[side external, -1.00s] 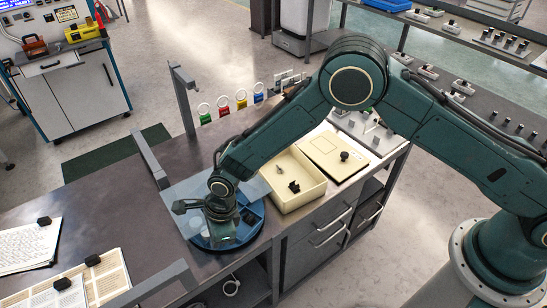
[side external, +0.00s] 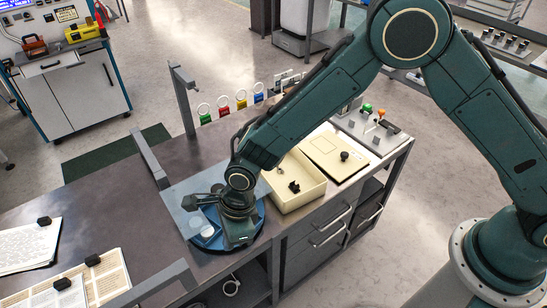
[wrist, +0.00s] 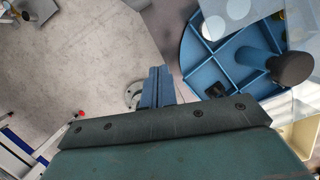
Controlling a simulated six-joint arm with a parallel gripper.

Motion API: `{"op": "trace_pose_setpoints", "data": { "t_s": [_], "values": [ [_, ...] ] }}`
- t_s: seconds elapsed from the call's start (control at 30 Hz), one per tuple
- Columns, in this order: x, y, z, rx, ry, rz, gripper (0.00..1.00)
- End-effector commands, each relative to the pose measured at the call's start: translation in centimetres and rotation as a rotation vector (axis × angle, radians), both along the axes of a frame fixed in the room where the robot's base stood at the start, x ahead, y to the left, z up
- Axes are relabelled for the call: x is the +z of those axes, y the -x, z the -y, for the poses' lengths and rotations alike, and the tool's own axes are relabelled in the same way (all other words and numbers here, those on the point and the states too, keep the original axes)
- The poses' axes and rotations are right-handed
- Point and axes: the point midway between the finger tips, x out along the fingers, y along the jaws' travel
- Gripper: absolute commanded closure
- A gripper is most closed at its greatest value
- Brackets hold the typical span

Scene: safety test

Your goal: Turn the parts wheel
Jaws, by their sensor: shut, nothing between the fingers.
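The parts wheel (side external: 262,236) is a round blue tray with dividers on the bench, partly hidden by my arm. In the wrist view the wheel (wrist: 190,64) fills the upper right, with a blue post topped by a dark round knob (wrist: 291,68). A small dark part (wrist: 216,90) lies in one compartment. A clear panel (side external: 180,197) covers part of the wheel. My gripper (side external: 240,244) is low at the wheel's near side. Its blue fingers (wrist: 157,74) are shut and empty in the wrist view, apart from the knob; contact with the wheel cannot be told.
A cream tray (side external: 312,190) holding a small black part stands right of the wheel. A board (side external: 322,146) with a black knob lies beyond it. A grey frame post (side external: 184,100) rises at the back. Papers (side external: 30,243) with black weights lie left. Bare bench lies behind the wheel.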

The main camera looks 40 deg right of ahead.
Motion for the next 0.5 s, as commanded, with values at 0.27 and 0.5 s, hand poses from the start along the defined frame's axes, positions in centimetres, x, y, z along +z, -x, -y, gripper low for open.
{"op": "trace_pose_setpoints", "data": {
  "t_s": [0.27,0.5],
  "values": [
    [3.0,0.7,0.2,0.000,-0.001,0.001,1.00],
    [3.7,0.9,0.3,-0.001,0.001,-0.001,1.00]
  ]
}}
